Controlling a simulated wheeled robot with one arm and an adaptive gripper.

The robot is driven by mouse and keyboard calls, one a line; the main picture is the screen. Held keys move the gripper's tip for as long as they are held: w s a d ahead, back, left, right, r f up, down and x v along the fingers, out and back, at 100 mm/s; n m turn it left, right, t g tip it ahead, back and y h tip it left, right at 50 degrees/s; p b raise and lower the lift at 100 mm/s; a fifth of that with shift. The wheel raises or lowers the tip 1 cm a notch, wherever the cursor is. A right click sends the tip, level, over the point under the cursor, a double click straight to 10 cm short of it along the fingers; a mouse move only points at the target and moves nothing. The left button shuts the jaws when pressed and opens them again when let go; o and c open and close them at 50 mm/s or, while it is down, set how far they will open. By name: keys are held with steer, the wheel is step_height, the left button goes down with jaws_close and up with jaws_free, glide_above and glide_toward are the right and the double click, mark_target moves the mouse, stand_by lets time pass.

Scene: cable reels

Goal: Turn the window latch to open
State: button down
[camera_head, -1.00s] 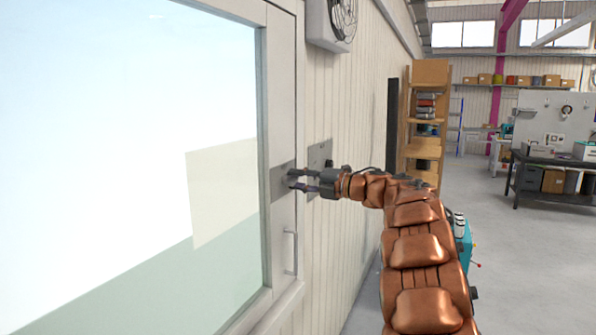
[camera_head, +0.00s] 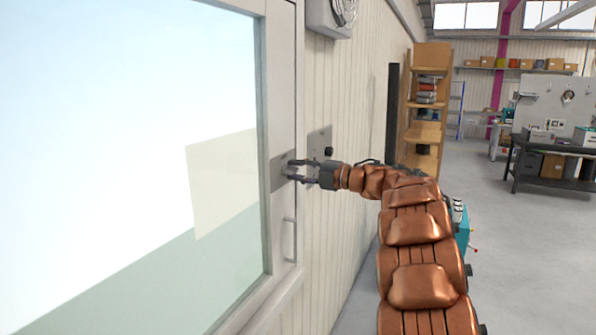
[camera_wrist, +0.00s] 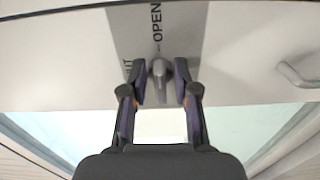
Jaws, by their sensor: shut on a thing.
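The window latch is a small grey lever (camera_wrist: 159,76) on a grey plate (camera_wrist: 128,30) in the wrist view. The plate carries the word OPEN and a partly hidden word ending in UT. The lever points toward my gripper in that view, near the line under OPEN. My gripper (camera_wrist: 161,84) is shut on the lever, one finger on each side. In the head view my gripper (camera_head: 296,170) reaches the plate (camera_head: 280,172) on the window frame from the right. The lever is hard to make out there. The window (camera_head: 225,100) looks closed.
A pull handle (camera_head: 290,240) sits below the plate on the frame; it also shows in the wrist view (camera_wrist: 297,76). A second wall plate with a black knob (camera_head: 327,152) is just behind my gripper. Open floor lies right, beyond my arm.

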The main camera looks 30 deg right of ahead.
steer(key=c, duration=1.2)
jaws_free()
steer(key=shift+d, duration=0.1)
steer(key=v, duration=1.2)
